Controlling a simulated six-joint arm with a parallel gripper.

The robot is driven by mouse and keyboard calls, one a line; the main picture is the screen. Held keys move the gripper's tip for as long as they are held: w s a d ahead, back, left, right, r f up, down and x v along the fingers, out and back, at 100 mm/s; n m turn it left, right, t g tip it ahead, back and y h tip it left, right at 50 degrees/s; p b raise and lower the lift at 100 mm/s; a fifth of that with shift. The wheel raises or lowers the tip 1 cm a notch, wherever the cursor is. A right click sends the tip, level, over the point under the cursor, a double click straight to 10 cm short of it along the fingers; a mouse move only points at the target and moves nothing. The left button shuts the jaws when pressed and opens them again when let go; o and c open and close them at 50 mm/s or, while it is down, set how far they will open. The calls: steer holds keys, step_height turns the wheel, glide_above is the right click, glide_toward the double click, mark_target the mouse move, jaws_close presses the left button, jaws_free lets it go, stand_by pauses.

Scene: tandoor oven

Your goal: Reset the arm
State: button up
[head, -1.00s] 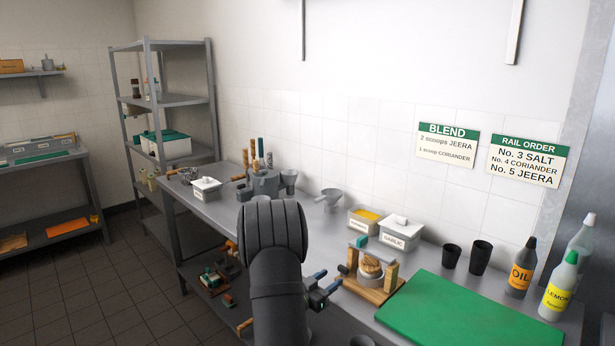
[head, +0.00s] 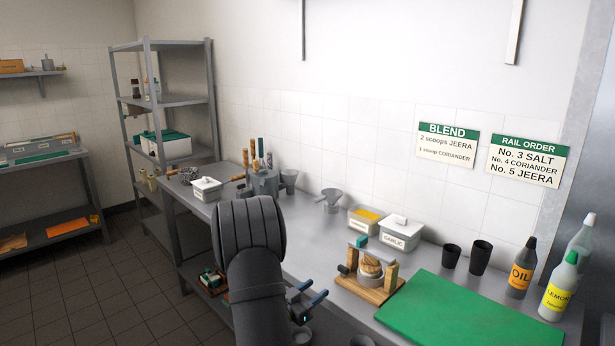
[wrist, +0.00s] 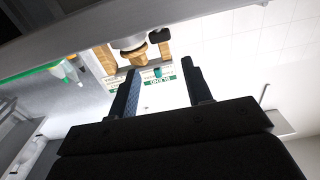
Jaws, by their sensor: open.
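My arm shows dark grey in the lower middle of the head view. My gripper (head: 312,297) is at its right side, over the front edge of the steel counter (head: 325,262). Its blue-tipped fingers are partly hidden by the arm. In the wrist view my gripper (wrist: 160,92) has its two dark fingers apart, with nothing between them. It is left of and apart from the wooden stand (head: 371,288), which holds a round tan item.
A green board (head: 455,310) lies on the counter at right, with an oil bottle (head: 521,268), a lemon bottle (head: 558,288) and two black cups beyond. A garlic tub (head: 401,233) stands behind the stand. A steel shelf rack (head: 178,100) stands at back left.

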mark_target(342, 271)
steer(key=x, duration=1.1)
steer(key=shift+w+d, duration=0.25)
steer(key=shift+d, duration=0.05)
steer(key=shift+s+n+t+y, duration=0.15)
steer(key=shift+n+t+y, duration=0.45)
steer(key=shift+y, duration=0.1)
steer(key=shift+s+a+y, duration=0.25)
steer(key=shift+y, duration=0.05)
steer(key=v, duration=1.7)
steer(key=w+a+m+g+h, duration=0.4)
steer(key=w+a+g, duration=0.1)
steer(key=w, duration=0.1)
steer(key=shift+f+h, duration=0.25)
steer(key=shift+h, duration=0.15)
steer(key=shift+d, duration=0.1)
